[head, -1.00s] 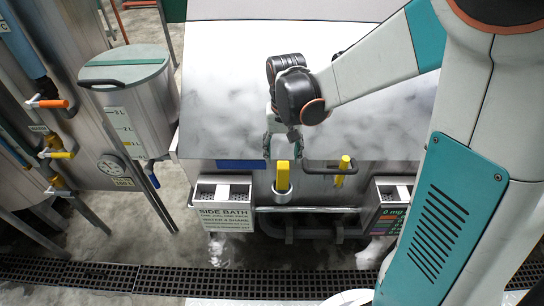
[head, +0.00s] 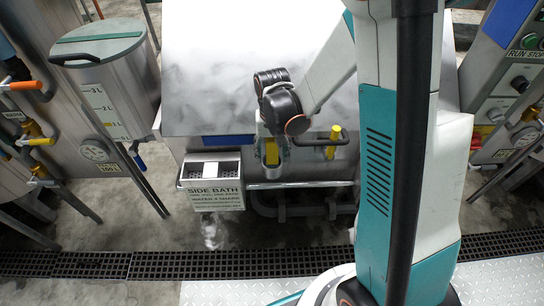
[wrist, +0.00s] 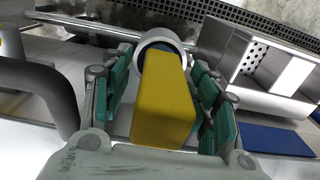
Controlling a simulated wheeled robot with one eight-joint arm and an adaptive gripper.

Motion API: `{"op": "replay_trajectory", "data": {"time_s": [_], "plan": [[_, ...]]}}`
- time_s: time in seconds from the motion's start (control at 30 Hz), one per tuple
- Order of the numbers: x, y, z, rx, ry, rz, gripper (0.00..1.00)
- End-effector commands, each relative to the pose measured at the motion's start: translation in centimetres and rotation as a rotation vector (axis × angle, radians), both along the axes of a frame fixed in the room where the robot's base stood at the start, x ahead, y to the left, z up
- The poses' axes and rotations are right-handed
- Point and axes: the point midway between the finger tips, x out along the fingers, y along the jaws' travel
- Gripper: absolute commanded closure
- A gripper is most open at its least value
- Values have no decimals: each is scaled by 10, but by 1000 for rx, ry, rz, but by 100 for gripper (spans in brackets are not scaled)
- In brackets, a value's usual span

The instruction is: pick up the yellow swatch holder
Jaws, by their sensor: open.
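The yellow swatch holder (head: 271,153) stands upright in a round metal ring (wrist: 163,41) at the front of the steamy tank. In the wrist view its yellow block (wrist: 163,108) lies between my green-padded fingers. My gripper (head: 271,146) is open and points down around the holder, one finger on either side. In the wrist view, a gap shows between the left finger and the block; the right finger is nearer, and I cannot tell whether it touches. The holder's lower end is hidden in the ring.
A second yellow piece (head: 333,142) stands by a dark handle to the right. The side bath tray (head: 211,169) is at the left, and a rail (head: 310,184) runs along the front. A lidded metal vat (head: 108,85) stands further left.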

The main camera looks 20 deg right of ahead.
Motion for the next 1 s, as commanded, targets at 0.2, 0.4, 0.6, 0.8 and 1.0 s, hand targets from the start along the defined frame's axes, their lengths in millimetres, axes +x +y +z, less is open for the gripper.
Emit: {"op": "replay_trajectory", "data": {"time_s": [0.2,0.4,0.6,0.8,1.0], "plan": [[0,0,-11,0,0,0,45],[0,0,-11,0,0,0,68],[0,0,-11,0,0,0,98],[0,0,-11,0,0,0,100],[-1,0,-3,0,0,0,100]]}}
